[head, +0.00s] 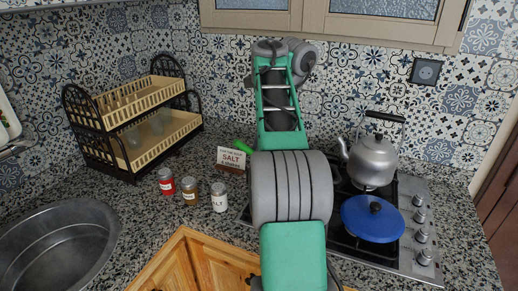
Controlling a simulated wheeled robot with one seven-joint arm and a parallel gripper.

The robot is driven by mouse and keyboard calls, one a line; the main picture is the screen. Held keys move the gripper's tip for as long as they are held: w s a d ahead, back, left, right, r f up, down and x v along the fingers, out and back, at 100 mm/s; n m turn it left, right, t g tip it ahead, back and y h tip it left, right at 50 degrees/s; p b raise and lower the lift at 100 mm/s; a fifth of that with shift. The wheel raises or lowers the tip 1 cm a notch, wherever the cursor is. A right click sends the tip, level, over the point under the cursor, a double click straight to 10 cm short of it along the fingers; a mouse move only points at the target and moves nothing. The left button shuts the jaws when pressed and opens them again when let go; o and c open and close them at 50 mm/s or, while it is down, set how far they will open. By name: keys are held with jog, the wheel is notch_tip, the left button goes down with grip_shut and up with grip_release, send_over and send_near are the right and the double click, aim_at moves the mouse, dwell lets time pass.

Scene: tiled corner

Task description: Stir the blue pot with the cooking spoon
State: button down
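The blue pot (372,219) sits on the front right of the gas stove. Its top is a flat blue disc with a dark knob, which looks like a lid on it. No cooking spoon can be made out for sure. A small bright green piece (243,147) shows beside my arm, behind the salt sign, and I cannot tell what it is. My arm rises through the middle of the view and hides the left part of the stove. My gripper cannot be made out.
A metal kettle (373,161) stands behind the pot on the stove (413,230). Three spice jars (190,193) and a salt sign (231,160) stand left of my arm. A dish rack (135,120) is at the back left, a sink (60,245) at the front left.

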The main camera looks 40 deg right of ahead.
jog(key=w+a+r+p, duration=0.5)
jog(key=a+r+p, duration=0.3)
jog(key=a+r, duration=0.2)
jog(key=shift+a+r+p, duration=0.3)
jog(key=shift+a+r, duration=0.05)
jog(key=shift+r, duration=0.15)
jog(key=shift+w, duration=0.1)
dwell(0.3)
notch_tip(320, 180, up, 4)
jog(key=p, duration=0.3)
jog(key=shift+p, duration=0.4)
jog(key=shift+a, duration=0.15)
dwell(0.4)
